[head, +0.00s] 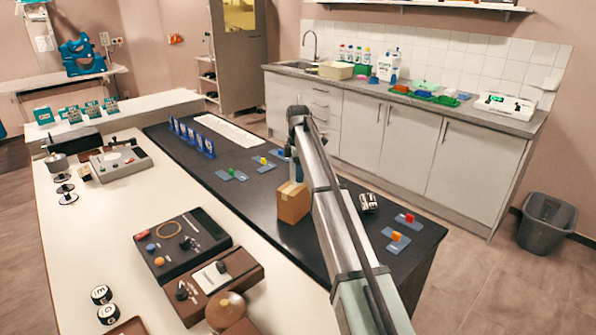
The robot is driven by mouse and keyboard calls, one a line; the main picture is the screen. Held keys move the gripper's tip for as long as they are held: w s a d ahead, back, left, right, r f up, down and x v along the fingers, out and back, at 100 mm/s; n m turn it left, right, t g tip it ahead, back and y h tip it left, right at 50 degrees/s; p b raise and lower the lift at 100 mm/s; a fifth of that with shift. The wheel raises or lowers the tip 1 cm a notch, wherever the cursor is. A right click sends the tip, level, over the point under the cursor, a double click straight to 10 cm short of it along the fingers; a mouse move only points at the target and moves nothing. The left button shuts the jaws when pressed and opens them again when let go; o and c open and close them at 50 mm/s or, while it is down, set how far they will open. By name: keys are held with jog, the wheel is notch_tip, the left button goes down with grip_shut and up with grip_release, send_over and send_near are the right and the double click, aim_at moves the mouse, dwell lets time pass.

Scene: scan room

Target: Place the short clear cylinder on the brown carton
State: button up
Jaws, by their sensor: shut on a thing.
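The brown carton (293,204) stands on the dark bench top, partly covered by my arm on its right side. My gripper (296,172) points down just above the carton's top, and is shut. The short clear cylinder is hard to make out. What I take for it is a small pale shape at the fingertips, at the carton's top. I cannot tell whether it touches the carton.
Small blue trays with coloured pieces (232,174) lie left of the carton, and more (397,238) lie to the right. A small black-and-white object (369,203) stands right of my arm. Brown and black devices (178,246) fill the near white counter.

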jog(key=shift+f, duration=0.1)
jog(key=o, duration=1.3)
notch_tip(320, 180, up, 12)
jog(key=shift+r, duration=0.15)
